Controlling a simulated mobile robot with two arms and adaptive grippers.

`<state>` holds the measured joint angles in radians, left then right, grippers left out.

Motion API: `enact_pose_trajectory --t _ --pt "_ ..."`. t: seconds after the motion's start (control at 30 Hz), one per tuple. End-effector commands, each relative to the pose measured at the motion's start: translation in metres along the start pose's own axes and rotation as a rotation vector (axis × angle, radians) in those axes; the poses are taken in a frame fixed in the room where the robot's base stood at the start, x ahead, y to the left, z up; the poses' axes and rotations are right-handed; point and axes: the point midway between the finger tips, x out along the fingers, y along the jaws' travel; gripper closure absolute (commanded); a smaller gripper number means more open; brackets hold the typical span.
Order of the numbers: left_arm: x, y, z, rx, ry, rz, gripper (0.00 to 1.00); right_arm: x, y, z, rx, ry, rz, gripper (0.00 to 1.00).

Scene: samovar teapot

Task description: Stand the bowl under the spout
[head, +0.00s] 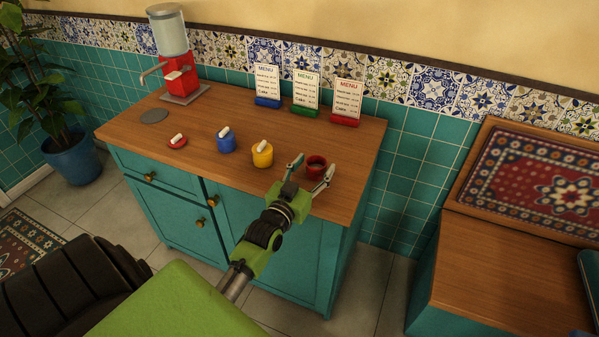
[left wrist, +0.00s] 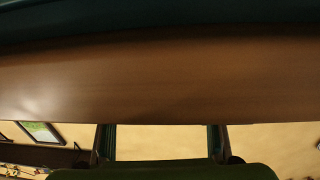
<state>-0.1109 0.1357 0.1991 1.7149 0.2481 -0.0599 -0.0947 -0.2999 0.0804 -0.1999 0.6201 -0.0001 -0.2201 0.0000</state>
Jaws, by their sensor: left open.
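A small red bowl (head: 316,162) stands on the counter near its right end. My left gripper (head: 313,170) is open, with one finger to each side of the bowl in the head view; I cannot tell if either touches it. The fingers also show in the left wrist view (left wrist: 161,142), where the bowl is not seen. The red dispenser (head: 177,72) with a clear tank stands at the counter's far left. Its grey spout (head: 152,72) points left, above and behind a flat grey disc (head: 154,116) on the counter. My right gripper is out of view.
Three menu stands (head: 306,92) line the back. The wooden counter (head: 215,107) is clear in its middle.

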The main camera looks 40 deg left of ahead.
Motion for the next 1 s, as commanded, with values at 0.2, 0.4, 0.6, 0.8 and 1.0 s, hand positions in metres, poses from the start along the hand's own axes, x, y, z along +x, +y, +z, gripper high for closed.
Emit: enact_pose_trajectory --t 0.2,0.4,0.6,0.8,1.0 --pt "-0.046 0.0 -0.005 0.0 -0.008 0.0 0.44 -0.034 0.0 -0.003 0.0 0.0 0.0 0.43" --pt "-0.091 0.0 -0.002 -0.001 -0.007 0.0 0.44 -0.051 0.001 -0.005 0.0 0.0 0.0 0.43" --pt "-0.124 0.0 -0.001 -0.001 -0.004 0.0 0.44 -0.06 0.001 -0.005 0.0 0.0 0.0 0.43" --pt "-0.137 0.0 -0.001 -0.002 0.0 0.0 0.44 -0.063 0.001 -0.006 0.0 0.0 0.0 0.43" --pt "-0.138 0.0 0.002 -0.002 -0.005 0.0 0.44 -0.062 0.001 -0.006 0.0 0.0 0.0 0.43"
